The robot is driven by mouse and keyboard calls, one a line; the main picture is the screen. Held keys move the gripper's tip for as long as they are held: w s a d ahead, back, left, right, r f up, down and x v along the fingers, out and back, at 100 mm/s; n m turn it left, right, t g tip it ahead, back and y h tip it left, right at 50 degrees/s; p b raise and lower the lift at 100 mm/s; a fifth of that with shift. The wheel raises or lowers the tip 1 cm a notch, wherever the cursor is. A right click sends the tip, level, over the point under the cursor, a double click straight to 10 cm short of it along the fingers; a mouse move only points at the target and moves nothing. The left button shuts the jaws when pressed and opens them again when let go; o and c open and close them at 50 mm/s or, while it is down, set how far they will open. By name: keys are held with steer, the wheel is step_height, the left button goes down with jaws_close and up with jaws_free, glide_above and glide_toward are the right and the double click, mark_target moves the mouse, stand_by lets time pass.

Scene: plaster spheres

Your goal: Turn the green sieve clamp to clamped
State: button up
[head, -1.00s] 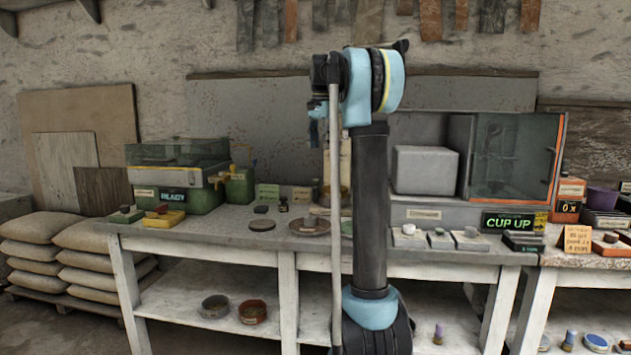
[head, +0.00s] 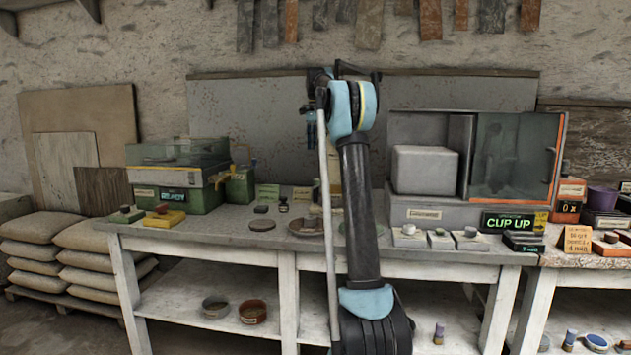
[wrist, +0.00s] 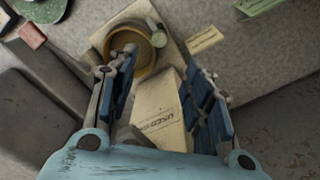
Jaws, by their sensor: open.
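The green machine (head: 165,195) with a clear-lidded top stands at the left of the bench in the head view. A small green box (head: 239,187) stands against its right side. I cannot make out which part is the green sieve clamp, or its position, at this size. My gripper (head: 311,140) hangs above the bench, to the right of the machine and apart from it. In the wrist view my gripper (wrist: 167,95) is open and empty, its blue finger pads apart. Between and beyond them are a cream box (wrist: 158,112) with printed letters and a round tan dish (wrist: 130,55).
A dark disc (head: 262,225) and a shallow bowl (head: 306,227) lie on the bench near my arm. A grey cabinet (head: 415,215) with a CUP UP display (head: 507,222) stands to the right. A green round thing (wrist: 40,8) shows in the wrist view's top left corner.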

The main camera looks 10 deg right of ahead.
mark_target(316, 184)
step_height(316, 184, down, 14)
steer(key=shift+f, duration=0.15)
stand_by(0.4)
steer(key=shift+c, duration=0.2)
steer(key=c, duration=1)
